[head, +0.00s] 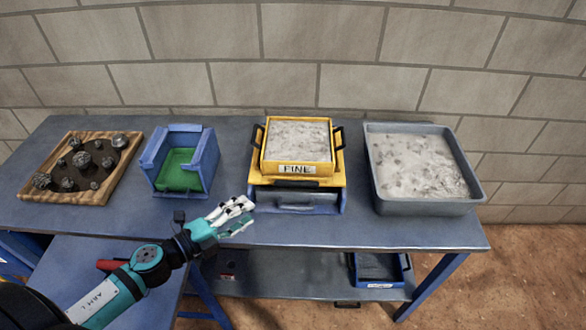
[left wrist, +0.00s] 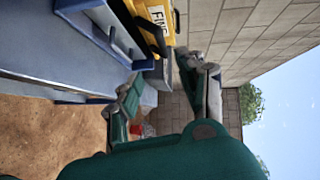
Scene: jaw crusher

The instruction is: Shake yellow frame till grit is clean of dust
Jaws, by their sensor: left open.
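The yellow frame (head: 297,169) is a square sieve marked FINE, with a dark handle on each side. It sits on a yellow stand at the middle of the table, and grey dusty grit (head: 298,138) fills it. My left gripper (head: 238,212) is open and empty, in front of and left of the stand, apart from the frame. The left wrist view shows the frame's yellow side (left wrist: 157,12) at the top, beyond the gripper's fingers (left wrist: 165,95). My right gripper is not in view.
A grey tray (head: 472,203) of pale dusty material stands on the right. A blue bin (head: 182,190) with a green inside and a wooden tray (head: 112,198) of dark rocks stand left. The blue table (head: 390,233) has free room along its front edge. A blue tray (head: 380,270) sits on the lower shelf.

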